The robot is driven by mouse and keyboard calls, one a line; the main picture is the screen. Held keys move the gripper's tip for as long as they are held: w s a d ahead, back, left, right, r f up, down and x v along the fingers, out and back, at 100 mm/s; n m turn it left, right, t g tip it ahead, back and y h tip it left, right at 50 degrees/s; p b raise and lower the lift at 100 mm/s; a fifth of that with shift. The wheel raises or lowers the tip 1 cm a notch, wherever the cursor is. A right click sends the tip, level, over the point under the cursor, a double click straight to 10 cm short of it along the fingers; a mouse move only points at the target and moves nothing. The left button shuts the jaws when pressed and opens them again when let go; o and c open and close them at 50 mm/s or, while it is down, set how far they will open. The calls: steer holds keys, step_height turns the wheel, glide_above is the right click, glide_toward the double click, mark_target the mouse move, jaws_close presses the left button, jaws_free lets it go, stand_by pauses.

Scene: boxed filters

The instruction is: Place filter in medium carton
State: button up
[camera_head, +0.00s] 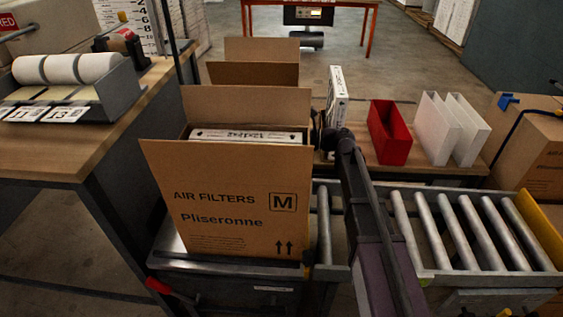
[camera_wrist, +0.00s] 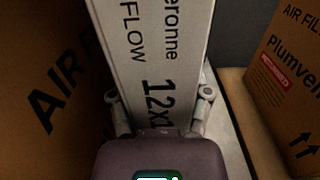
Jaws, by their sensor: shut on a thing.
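The medium carton (camera_head: 232,215), marked "M" and "Pliseronne", stands open with its flaps up on the conveyor in the head view. One white-edged filter (camera_head: 250,136) sits inside, its top edge near the rim. My gripper (camera_head: 328,132) is to the right of the carton. It is shut on another white filter (camera_head: 337,90), which stands upright outside the carton, beside its right rear. In the wrist view this filter (camera_wrist: 150,55) lies between both fingers (camera_wrist: 160,112), with "FLOW" and "12x1" printed on its edge. Its lower part is hidden.
A red holder (camera_head: 390,132) and white panels (camera_head: 452,130) stand on the bench to the right. Another brown carton (camera_head: 275,50) is behind. A brown carton (camera_head: 535,150) is at far right. Bare rollers (camera_head: 470,225) lie right of my arm. A label dispenser (camera_head: 75,80) is left.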

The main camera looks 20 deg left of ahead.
steer(key=shift+f+b, duration=0.75)
steer(key=shift+f, duration=0.35)
step_height(320, 180, down, 4)
steer(key=b, duration=0.4)
steer(key=shift+f, duration=0.1)
steer(key=o, duration=1.3)
steer(key=shift+d, duration=0.15)
steer(key=v, duration=1.1)
steer(key=shift+d, duration=0.35)
